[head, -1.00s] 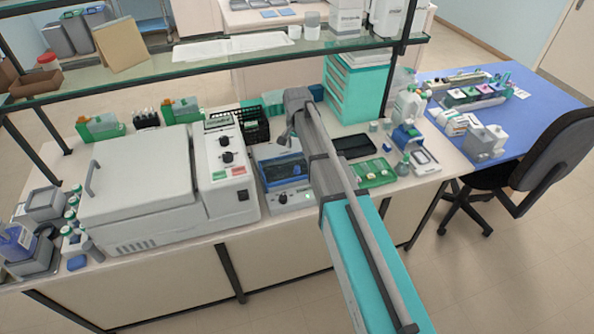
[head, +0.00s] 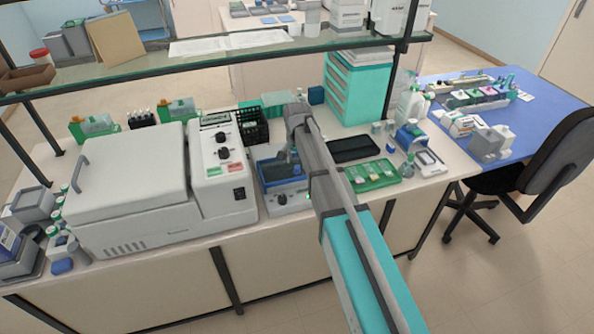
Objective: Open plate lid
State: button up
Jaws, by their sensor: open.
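A small white device with a blue lid or top (head: 270,174) stands on the bench, right of the large white machine. I cannot tell for sure whether this blue part is the plate lid; it looks closed. My gripper (head: 287,158) is small and dark at the end of my grey arm. It appears over the back right part of the blue top and hides some of it. It is open and holds nothing that I can see. Whether its fingers touch the lid cannot be told.
The large white machine (head: 130,200) with a closed, handled lid is at left. A black rack (head: 252,126) stands behind the device. A black tray (head: 354,149) and green slide tray (head: 370,176) lie to its right. A glass shelf (head: 200,60) spans above the bench.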

jog(key=shift+f+b, duration=0.9)
jog(key=shift+f, duration=0.3)
jog(key=shift+c, duration=0.3)
grip_shut()
